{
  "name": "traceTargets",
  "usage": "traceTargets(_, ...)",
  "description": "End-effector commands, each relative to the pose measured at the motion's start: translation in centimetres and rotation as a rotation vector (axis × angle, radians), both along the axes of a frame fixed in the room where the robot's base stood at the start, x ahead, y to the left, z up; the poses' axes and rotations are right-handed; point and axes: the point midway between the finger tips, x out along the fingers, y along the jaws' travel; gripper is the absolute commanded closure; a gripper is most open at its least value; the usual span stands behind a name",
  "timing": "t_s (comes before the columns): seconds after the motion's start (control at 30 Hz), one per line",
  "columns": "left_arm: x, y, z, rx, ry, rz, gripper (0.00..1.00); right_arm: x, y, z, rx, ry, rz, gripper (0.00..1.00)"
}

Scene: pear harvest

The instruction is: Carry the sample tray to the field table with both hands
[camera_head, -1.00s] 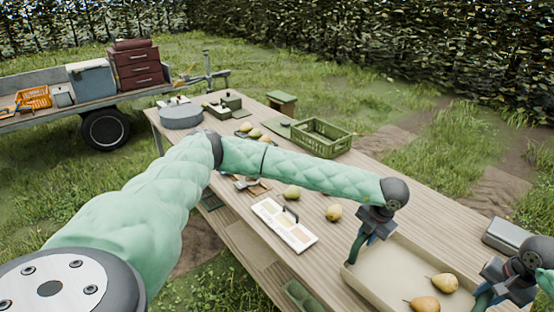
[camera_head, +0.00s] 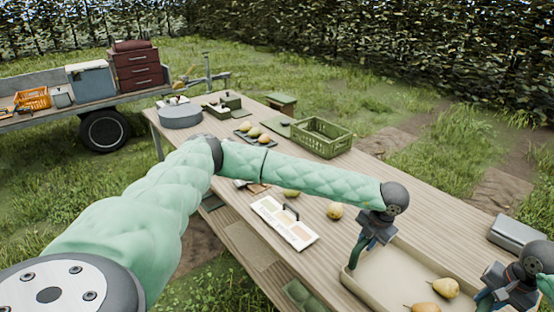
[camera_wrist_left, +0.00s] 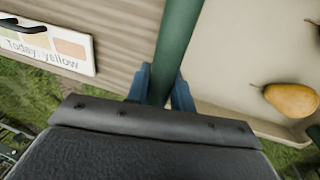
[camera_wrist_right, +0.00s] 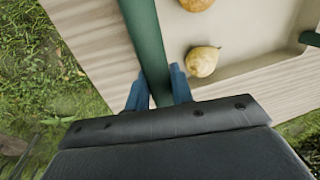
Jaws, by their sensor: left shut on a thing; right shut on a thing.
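The sample tray (camera_head: 405,270) is shallow and beige with green bar handles, at the bottom right of the head view. Two yellow-brown pears lie in it, one (camera_head: 445,288) behind the other (camera_head: 425,308). My left gripper (camera_head: 354,257) is shut on the tray's left green handle, seen close in the left wrist view (camera_wrist_left: 160,88). My right gripper (camera_head: 482,297) is shut on the opposite green handle, seen close in the right wrist view (camera_wrist_right: 157,92). The tray looks about level over the wooden table (camera_head: 440,215); I cannot tell whether it touches the top.
A colour card (camera_head: 284,223) and a loose pear (camera_head: 334,211) lie left of the tray. A green crate (camera_head: 320,138) and a round grey container (camera_head: 180,115) stand farther along. A grey box (camera_head: 517,235) sits near the right edge. A loaded trailer (camera_head: 95,100) stands beyond.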

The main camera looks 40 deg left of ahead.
Motion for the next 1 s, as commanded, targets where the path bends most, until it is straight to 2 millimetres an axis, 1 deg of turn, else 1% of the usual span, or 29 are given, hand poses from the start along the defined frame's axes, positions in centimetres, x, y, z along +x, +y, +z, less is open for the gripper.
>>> traceTargets(0.13, 0.0, 0.1, -0.7, 0.001, 0.0, 0.001, 1.0, 0.1, -0.1, -0.7, -0.001, -0.001, -0.001, 1.0)
traceTargets(0.17, 0.0, 0.1, -0.5, 0.001, 0.0, 0.001, 0.71, 0.0, -0.1, -0.5, -0.001, -0.001, -0.001, 0.71)
traceTargets(0.23, 0.0, 0.1, -0.5, 0.001, 0.001, 0.001, 0.57, 0.0, -0.1, -0.5, -0.001, 0.0, -0.001, 0.57)
traceTargets(0.27, 0.0, 0.1, -0.5, 0.001, 0.0, 0.001, 0.55, 0.0, -0.1, -0.5, -0.001, 0.0, -0.001, 0.55)
traceTargets(0.53, 0.0, 0.0, -0.4, 0.0, 0.0, 0.0, 0.55, 0.0, 0.0, -0.5, 0.0, 0.0, 0.0, 0.55)
traceTargets(0.67, 0.0, -0.1, 0.3, 0.0, -0.001, 0.0, 0.55, 0.0, 0.0, -0.5, 0.0, 0.0, 0.0, 0.55)
traceTargets(0.77, 0.0, -0.4, 1.6, -0.001, -0.002, 0.0, 0.55, 0.0, 0.0, -0.5, 0.0, 0.0, 0.0, 0.55)
traceTargets(1.0, -0.2, -1.3, 6.1, -0.001, -0.002, 0.0, 0.55, 0.0, 0.0, -0.5, 0.0, 0.0, 0.0, 0.55)
